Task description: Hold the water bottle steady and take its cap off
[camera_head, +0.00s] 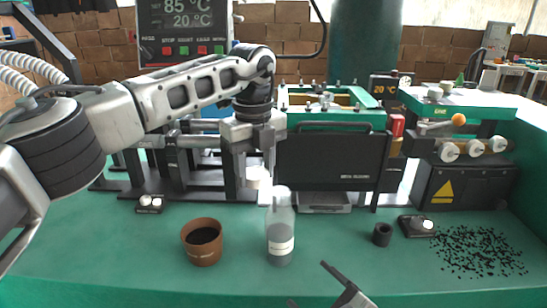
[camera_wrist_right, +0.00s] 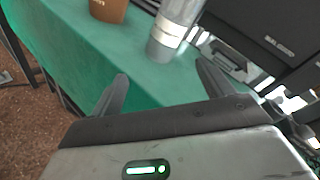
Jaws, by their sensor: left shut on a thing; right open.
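The clear water bottle (camera_head: 280,222) with a white label stands upright on the green table in the head view. It also shows at the top of the right wrist view (camera_wrist_right: 172,32), cut off above. My left gripper (camera_head: 256,168) is shut on a small white piece that looks like the cap (camera_head: 257,178). It holds this above the table, just left of the bottle's top and apart from it as far as I can tell. No cap shows on the bottle's top. My right gripper (camera_head: 308,284) is open and empty at the table's front, short of the bottle; its spread fingers (camera_wrist_right: 162,72) point toward the bottle.
A brown cup (camera_head: 202,242) with dark contents stands left of the bottle. A small black cylinder (camera_head: 382,234), a black button box (camera_head: 417,225) and scattered black bits (camera_head: 480,252) lie to the right. A black machine panel (camera_head: 330,160) stands behind.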

